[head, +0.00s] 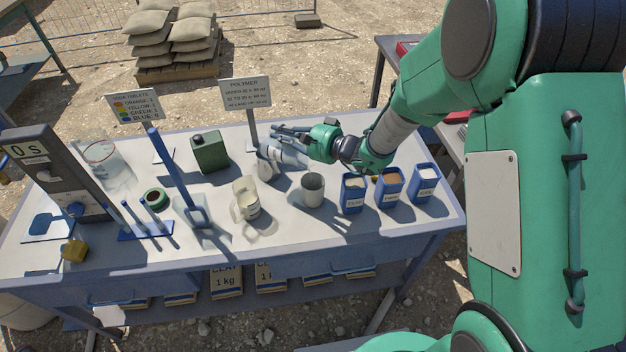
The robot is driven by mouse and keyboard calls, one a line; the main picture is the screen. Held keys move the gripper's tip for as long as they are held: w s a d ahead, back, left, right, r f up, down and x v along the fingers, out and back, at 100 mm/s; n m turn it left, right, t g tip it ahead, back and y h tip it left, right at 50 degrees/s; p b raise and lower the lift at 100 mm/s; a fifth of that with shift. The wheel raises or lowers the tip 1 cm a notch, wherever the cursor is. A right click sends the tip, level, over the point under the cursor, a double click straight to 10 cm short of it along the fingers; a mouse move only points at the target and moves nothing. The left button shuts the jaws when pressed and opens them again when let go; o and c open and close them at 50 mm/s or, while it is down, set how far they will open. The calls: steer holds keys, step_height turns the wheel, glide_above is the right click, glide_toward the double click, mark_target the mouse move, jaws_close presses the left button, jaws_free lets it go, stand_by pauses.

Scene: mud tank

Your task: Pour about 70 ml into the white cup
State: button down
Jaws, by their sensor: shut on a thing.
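My gripper (292,136) is above the far middle of the table, shut on a pale, see-through vessel (285,154). The vessel looks tilted, with its lower end towards the left; its contents cannot be made out. A whitish jug-like vessel with a handle (246,206) stands left of that cup with pale contents. Which of these two is the white cup I cannot tell for sure. No stream of liquid is visible.
Three blue tubs (353,198) stand in a row at the right. A green can (209,153) and a polymer sign (246,93) stand behind. A blue stand (178,175), a glass beaker (101,155), a display post (62,165) and a yellow piece (74,251) are left.

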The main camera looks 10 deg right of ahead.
mark_target(268, 139)
steer(key=shift+w+a+r+g+h+p, duration=0.15)
steer(key=shift+w+a+g+h+p, duration=0.25)
steer(key=shift+p, duration=1.1)
steer(key=shift+w+a+r+g+h+p, duration=0.15)
steer(key=shift+w+a+p, duration=0.45)
steer(key=shift+p, duration=0.9)
steer(key=r+p, duration=0.1)
steer(key=a+g+h+p, duration=0.1)
steer(key=p, duration=0.1)
steer(key=shift+w+a+r, duration=0.15)
steer(key=shift+w+r, duration=0.1)
steer(key=shift+r, duration=0.1)
steer(key=shift+w+a+f+g+h, duration=0.15)
steer(key=shift+f+g+h, duration=0.2)
steer(key=shift+f+h, duration=0.35)
steer(key=shift+f+p, duration=0.25)
steer(key=shift+p, duration=0.3)
steer(key=shift+w+a+f+g, duration=0.15)
steer(key=shift+f+g, duration=0.15)
steer(key=shift+f, duration=0.05)
steer(key=shift+w+a+f+g+h+p, duration=0.2)
steer(key=shift+h+p, duration=0.25)
steer(key=shift+p, duration=0.9)
steer(key=shift+w+a+r+g+h+p, duration=0.1)
steer(key=shift+g+h+p, duration=0.25)
steer(key=shift+p, duration=0.95)
steer(key=f+h+p, duration=0.1)
steer(key=p, duration=0.2)
steer(key=shift+a+g, duration=0.2)
steer(key=shift+g, duration=0.15)
